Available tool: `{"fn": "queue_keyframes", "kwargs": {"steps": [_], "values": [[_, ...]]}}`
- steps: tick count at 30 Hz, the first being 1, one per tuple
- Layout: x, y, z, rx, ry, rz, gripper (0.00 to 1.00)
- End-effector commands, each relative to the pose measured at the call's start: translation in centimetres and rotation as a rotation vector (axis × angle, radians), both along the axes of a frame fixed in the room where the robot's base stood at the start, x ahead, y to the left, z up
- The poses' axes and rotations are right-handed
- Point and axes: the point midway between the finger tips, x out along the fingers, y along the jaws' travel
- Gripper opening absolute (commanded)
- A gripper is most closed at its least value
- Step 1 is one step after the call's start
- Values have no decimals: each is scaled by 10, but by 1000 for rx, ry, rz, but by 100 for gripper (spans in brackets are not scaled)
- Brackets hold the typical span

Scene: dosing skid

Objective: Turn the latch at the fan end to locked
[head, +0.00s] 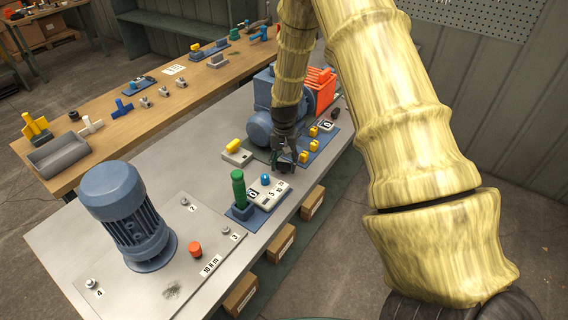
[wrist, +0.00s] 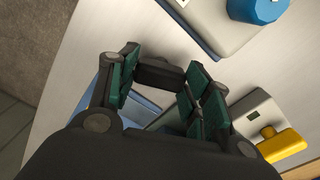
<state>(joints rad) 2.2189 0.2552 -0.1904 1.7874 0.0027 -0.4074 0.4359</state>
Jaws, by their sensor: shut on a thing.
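My gripper (head: 284,168) points down over the near end of a blue base plate (head: 322,146). Its dark fingers with green pads show in the wrist view (wrist: 165,95). Several small yellow handles stand on the blue plate, the nearest one (head: 303,157) just right of my fingers. A separate yellow handle (head: 232,146) sits on a grey block to the left; it shows in the wrist view (wrist: 281,146). I cannot tell which handle is the fan-end latch or whether it is locked.
A blue machine with an orange part (head: 320,85) stands behind my gripper. A grey block with a blue knob (head: 265,179) and a green handle (head: 238,188) are nearby in front. A large blue motor (head: 126,210) stands at the near left. The skid top between is partly clear.

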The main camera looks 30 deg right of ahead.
Motion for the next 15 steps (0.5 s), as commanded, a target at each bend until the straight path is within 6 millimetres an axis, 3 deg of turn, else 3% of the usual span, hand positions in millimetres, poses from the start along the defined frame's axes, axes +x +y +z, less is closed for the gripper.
{"fn": "queue_keyframes", "kwargs": {"steps": [15], "values": [[1, -1, 1, -2, -4, -359, 25]]}}
